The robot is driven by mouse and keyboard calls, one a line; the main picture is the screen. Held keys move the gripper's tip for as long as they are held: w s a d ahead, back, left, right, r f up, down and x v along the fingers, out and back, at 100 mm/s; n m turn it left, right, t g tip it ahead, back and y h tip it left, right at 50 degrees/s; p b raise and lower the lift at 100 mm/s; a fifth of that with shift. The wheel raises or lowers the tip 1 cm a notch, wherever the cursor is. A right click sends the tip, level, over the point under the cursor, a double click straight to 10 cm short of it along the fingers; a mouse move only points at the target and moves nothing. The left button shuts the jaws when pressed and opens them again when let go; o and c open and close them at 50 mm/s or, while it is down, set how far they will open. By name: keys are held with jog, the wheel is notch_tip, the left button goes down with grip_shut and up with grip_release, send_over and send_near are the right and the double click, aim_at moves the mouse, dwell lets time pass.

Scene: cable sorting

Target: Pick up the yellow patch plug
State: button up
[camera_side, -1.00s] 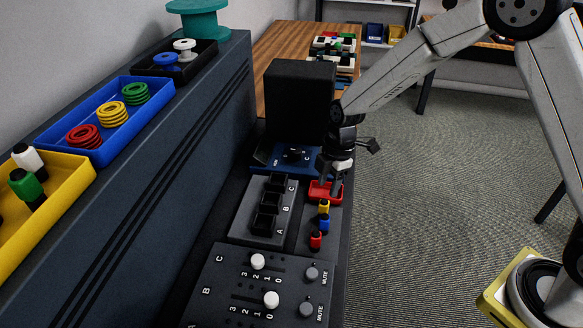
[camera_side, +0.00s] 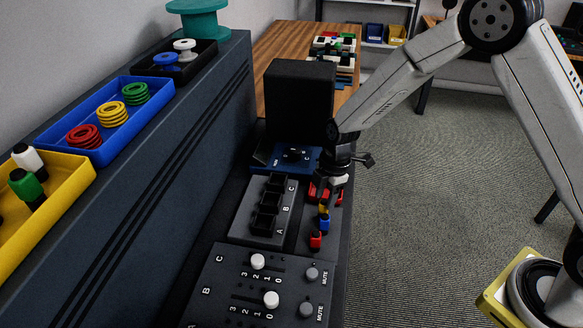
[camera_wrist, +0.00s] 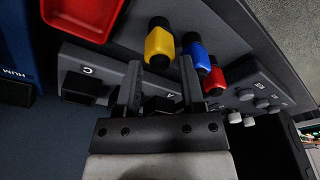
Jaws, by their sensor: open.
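The right fingertip in the wrist view is near the blue plug (camera_wrist: 197,54).
The blue plug (camera_side: 324,224) and red plug (camera_side: 316,241) stand in a row with the yellow one. A red tray (camera_wrist: 82,14) lies at the other end. A socket block (camera_side: 249,225) marked A, B, C and a slider panel (camera_side: 222,277) are nearby.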

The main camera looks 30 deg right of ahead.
aim_at(325, 200)
jog(key=shift+a+f, duration=0.2)
jog(key=shift+f, duration=1.65)
grip_shut()
jog(key=shift+r, duration=0.15)
jog(key=shift+r, duration=4.85)
jog(key=shift+r, duration=2.5)
